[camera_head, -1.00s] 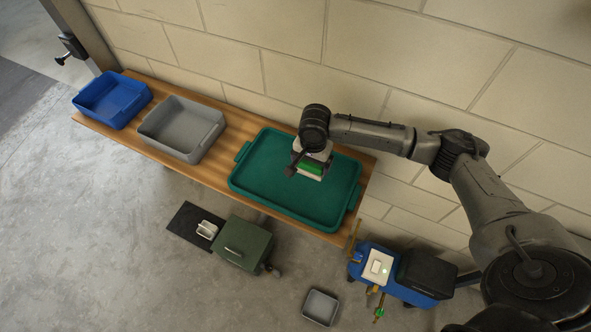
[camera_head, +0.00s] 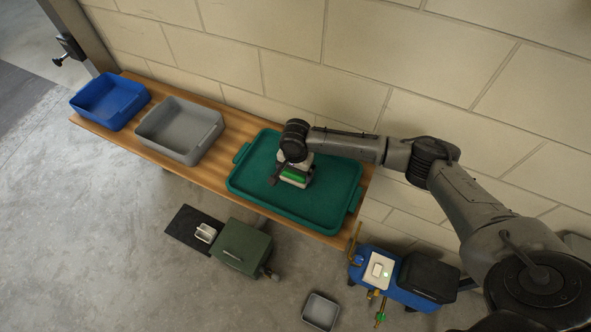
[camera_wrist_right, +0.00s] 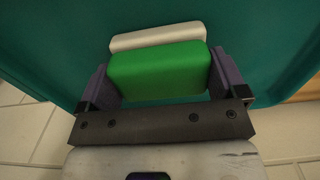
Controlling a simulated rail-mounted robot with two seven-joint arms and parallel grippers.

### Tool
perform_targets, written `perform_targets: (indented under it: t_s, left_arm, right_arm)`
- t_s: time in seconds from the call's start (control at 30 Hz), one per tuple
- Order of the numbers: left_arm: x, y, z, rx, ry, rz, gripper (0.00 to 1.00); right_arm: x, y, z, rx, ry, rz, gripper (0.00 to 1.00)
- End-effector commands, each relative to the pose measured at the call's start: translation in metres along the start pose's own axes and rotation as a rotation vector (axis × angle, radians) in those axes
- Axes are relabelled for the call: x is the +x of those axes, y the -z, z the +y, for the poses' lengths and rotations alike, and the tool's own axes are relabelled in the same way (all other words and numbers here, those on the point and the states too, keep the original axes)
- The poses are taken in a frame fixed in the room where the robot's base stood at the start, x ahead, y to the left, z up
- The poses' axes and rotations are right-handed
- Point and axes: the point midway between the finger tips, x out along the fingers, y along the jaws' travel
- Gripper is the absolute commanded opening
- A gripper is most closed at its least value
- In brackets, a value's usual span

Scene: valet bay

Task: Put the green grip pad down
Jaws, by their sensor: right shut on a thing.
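The green grip pad (camera_wrist_right: 160,72) is held between the two fingers of my right gripper (camera_wrist_right: 160,88), seen close up in the right wrist view. A pale grey part (camera_wrist_right: 158,37) shows along its far edge. In the head view the green pad (camera_head: 293,175) is at my right gripper (camera_head: 293,182), over the middle-left of the green tray (camera_head: 335,212). I cannot tell whether the pad touches the tray floor. My left gripper is not in view.
A grey bin (camera_head: 178,151) and a blue bin (camera_head: 108,118) stand left of the tray on the wooden bench (camera_head: 225,187). A green box (camera_head: 242,247), a blue machine (camera_head: 398,290) and a small grey tray (camera_head: 321,311) are on the floor. The right part of the green tray is bare.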

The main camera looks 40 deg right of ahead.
Motion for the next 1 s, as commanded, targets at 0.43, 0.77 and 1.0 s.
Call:
perform_targets:
  t_s: [0.43, 0.77, 1.0]
  left_arm:
    - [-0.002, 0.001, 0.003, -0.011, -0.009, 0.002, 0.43]
    - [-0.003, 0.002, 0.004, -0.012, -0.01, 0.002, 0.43]
    - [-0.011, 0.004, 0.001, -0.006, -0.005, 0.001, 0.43]
  right_arm:
    - [0.002, 0.0, 0.0, 0.001, 0.0, 0.0, 1.0]
    - [-0.013, 0.001, -0.001, 0.002, 0.003, 0.0, 1.0]
    - [-0.057, 0.0, -0.001, 0.001, 0.004, -0.001, 1.0]
